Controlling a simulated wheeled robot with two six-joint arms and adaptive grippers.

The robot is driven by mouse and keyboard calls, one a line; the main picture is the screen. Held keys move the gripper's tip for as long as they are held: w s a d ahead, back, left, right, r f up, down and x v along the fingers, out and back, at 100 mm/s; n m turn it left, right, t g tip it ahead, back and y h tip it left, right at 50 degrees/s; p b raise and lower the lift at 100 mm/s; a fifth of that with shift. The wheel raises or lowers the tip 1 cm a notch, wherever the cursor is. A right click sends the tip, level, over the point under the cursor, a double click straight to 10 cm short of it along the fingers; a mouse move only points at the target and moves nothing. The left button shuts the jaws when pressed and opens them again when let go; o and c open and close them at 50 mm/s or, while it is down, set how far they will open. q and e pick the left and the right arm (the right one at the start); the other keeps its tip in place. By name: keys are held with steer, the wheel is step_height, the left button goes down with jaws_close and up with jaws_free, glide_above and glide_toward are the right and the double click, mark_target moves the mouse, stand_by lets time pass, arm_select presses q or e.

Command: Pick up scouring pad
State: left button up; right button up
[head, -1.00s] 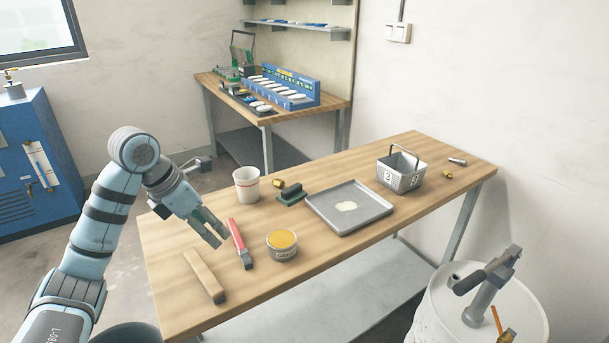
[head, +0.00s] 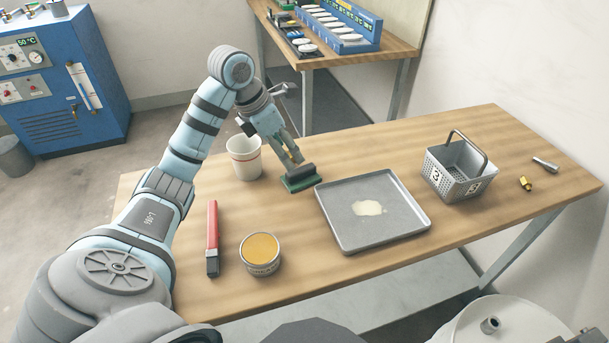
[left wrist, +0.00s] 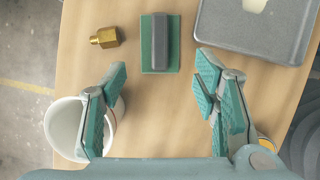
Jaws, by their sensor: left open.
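The scouring pad (head: 299,183) is a green pad with a dark grey block handle, lying flat on the wooden table left of the metal tray. It also shows at the top middle of the left wrist view (left wrist: 160,43). My left gripper (head: 292,158) is above and just behind the pad in the head view, open and empty. In the left wrist view its two spread fingers (left wrist: 160,80) are on either side of the pad's line, with the pad ahead of them and apart. My right gripper is not in view.
A brass fitting (left wrist: 104,38) lies beside the pad. A white cup (head: 244,160) stands close to the left gripper. The tray (head: 385,232) holds a pale spill.

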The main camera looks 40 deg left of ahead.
mark_target(300, 169)
arm_select(q)
steer(key=x, duration=0.3)
steer(key=shift+d+f, duration=0.2)
steer(key=shift+f, duration=0.1)
steer(key=x, duration=0.3)
steer(key=w+b+x, duration=0.1)
steer(key=x, duration=0.2)
steer(key=shift+r, duration=0.1)
steer(key=c, duration=0.8)
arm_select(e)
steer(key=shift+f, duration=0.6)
arm_select(q)
step_height(300, 169, up, 9)
steer(key=shift+a+f+p, duration=0.1)
steer(key=shift+f+p, duration=0.15)
steer(key=shift+p, duration=0.8)
step_height(300, 169, up, 12)
steer(key=p, duration=1.1)
steer(key=shift+f, duration=0.25)
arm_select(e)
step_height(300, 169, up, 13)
